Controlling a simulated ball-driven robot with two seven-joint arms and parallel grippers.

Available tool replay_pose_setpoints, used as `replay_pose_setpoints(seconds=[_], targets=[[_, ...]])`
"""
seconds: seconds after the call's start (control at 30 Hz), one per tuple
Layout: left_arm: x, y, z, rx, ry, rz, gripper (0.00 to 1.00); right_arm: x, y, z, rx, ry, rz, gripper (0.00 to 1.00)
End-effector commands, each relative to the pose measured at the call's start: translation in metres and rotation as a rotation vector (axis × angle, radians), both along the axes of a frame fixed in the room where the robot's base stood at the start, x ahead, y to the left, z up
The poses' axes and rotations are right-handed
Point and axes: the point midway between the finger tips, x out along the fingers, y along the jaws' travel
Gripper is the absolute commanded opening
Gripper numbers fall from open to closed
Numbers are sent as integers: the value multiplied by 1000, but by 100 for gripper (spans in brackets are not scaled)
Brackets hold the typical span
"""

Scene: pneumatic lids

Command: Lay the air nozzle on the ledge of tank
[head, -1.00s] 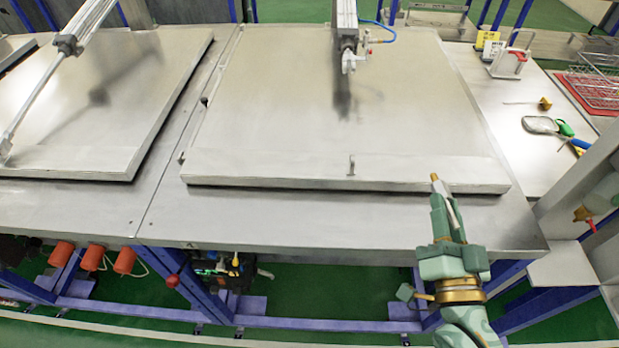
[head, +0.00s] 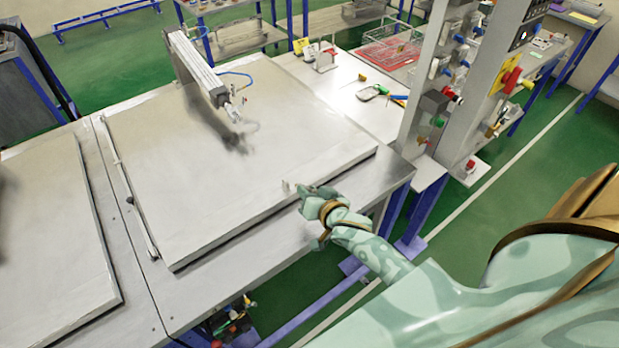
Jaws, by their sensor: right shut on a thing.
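The tank is closed by a broad grey metal lid (head: 225,165). Its flat front ledge (head: 240,262) is a bare metal strip below the lid's edge. I cannot tell whether the nozzle touches the metal. My left gripper is not in view.
A pneumatic cylinder (head: 197,68) stands over the lid's back. A second lid (head: 50,225) lies at left. A side table (head: 352,97) at the back right holds tools. A grey valve post (head: 425,85) rises right of the tank. The left part of the ledge is clear.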

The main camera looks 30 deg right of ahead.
Motion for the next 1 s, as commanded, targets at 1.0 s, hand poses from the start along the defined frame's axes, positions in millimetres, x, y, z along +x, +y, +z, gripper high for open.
replay_pose_setpoints(seconds=[1.0], targets=[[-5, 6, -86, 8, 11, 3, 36, 0, -1, -93, -1, 6, -2, 0]])
